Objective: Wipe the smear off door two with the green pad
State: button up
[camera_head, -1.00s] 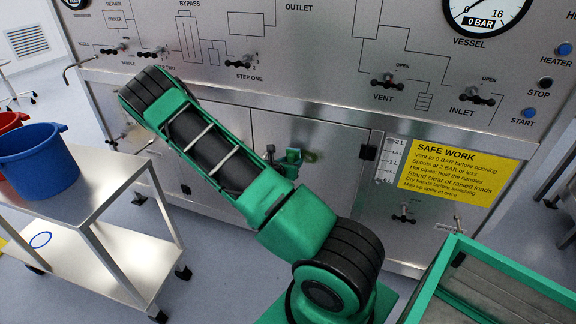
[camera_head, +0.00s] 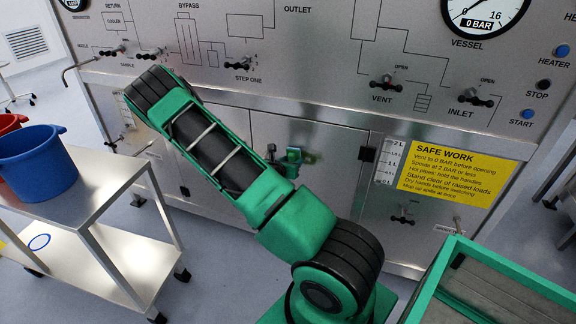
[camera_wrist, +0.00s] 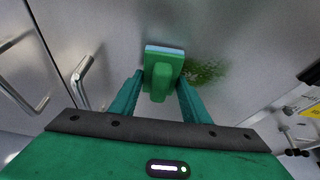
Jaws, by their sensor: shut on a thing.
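My gripper (camera_wrist: 158,86) is shut on the green pad (camera_wrist: 163,58), holding it by its green grip between the two fingers. The pad has a pale blue edge at its far end and is at the metal door (camera_wrist: 235,45); I cannot tell whether it touches. A dark green smear (camera_wrist: 206,72) shows on the door just right of the pad, and part of it may be hidden behind the pad. In the head view the gripper (camera_head: 284,158) is small and partly behind my arm, in front of the cabinet door (camera_head: 335,150). No door number is readable.
Metal door handles (camera_wrist: 82,76) stand out left of the pad. A yellow safety sign (camera_head: 455,175) is right of the door. A trolley (camera_head: 95,205) with a blue bucket (camera_head: 38,165) stands at left. A green-rimmed tray (camera_head: 500,262) is at lower right.

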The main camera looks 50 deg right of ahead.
jog(key=shift+d, duration=0.25)
jog(key=shift+s+d, duration=0.35)
jog(key=shift+s, duration=0.55)
jog(key=shift+s+d, duration=0.3)
jog(key=shift+s, duration=0.6)
jog(key=shift+s+d, duration=0.55)
jog(key=shift+s, duration=0.7)
jog(key=shift+s+d, duration=0.6)
jog(key=shift+s, duration=0.6)
jog(key=shift+s+d, duration=0.55)
jog(key=shift+s, duration=0.7)
jog(key=shift+w+r, duration=0.1)
jog(key=shift+w+a, duration=0.3)
jog(key=shift+w, duration=0.4)
jog(key=shift+w+a, duration=0.25)
jog(key=shift+w, duration=0.45)
jog(key=shift+w+a, duration=0.4)
jog(key=shift+w, duration=0.35)
jog(key=shift+w+a, duration=0.35)
jog(key=shift+w, duration=0.4)
jog(key=shift+w+a, duration=0.4)
jog(key=shift+w, duration=0.35)
jog(key=shift+w+a, duration=0.2)
jog(key=shift+w, duration=0.45)
jog(key=shift+w+a, duration=0.25)
jog(key=shift+w, duration=0.35)
jog(key=shift+w+a, duration=0.2)
jog(key=shift+w, duration=0.45)
